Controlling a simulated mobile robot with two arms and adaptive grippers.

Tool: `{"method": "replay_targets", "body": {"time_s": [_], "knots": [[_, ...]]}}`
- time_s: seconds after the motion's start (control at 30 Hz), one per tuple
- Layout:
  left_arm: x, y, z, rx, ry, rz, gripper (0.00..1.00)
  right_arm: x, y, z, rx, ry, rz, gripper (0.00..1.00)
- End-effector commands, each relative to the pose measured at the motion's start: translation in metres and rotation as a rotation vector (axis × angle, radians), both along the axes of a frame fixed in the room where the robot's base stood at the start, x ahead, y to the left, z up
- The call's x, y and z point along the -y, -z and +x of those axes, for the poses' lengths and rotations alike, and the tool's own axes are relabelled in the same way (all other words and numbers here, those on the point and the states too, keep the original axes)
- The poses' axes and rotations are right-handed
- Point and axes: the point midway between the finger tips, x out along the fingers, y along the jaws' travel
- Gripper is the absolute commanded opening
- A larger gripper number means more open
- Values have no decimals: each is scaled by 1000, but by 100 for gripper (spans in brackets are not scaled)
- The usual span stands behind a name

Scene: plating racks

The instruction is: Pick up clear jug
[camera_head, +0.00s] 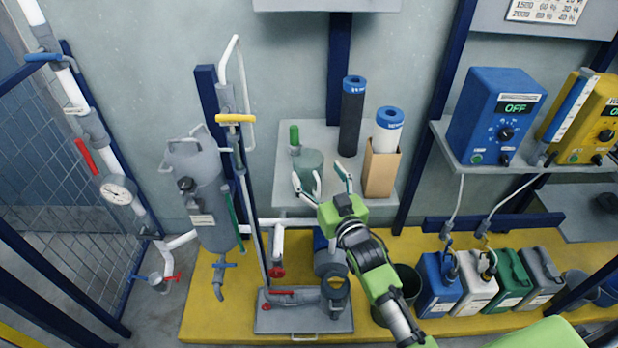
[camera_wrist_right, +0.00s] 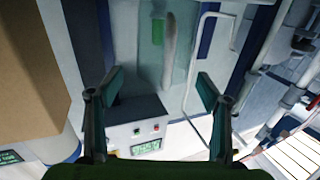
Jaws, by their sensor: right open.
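The clear jug (camera_head: 309,163) is a pale green, see-through vessel on the small grey wall shelf in the head view. A light handle stands at its near side. My right gripper (camera_head: 318,175) reaches up to it from below right, open and empty, with its fingers spread in front of the jug. In the right wrist view the jug seems to be the greenish see-through shape (camera_wrist_right: 150,58) with a pale upright handle (camera_wrist_right: 168,48), seen ahead between the open fingers of my right gripper (camera_wrist_right: 158,78). Contact cannot be made out. My left gripper is not in view.
A cardboard box (camera_head: 381,172) holding a white roll stands close right of the jug; the box (camera_wrist_right: 35,70) fills the wrist view's left. A black cylinder (camera_head: 351,120) stands behind. A green-handled object (camera_head: 294,136) is behind the jug. Pipes (camera_head: 238,150) rise at left.

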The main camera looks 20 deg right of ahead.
Motion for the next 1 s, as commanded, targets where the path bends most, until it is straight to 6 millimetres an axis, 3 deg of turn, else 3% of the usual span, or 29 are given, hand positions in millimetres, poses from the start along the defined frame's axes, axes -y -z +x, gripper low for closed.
{"method": "replay_targets", "body": {"time_s": [0.4,0.73,0.77,0.93,1.0], "knots": [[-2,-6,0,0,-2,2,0,-9,2,46,1,-1,0,71],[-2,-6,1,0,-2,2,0,-9,3,51,0,-1,0,71],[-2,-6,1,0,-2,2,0,-9,3,51,0,-1,0,66],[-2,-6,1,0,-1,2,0,-9,3,51,0,-1,0,22],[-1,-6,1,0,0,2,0,-9,2,51,1,-1,0,17]]}}
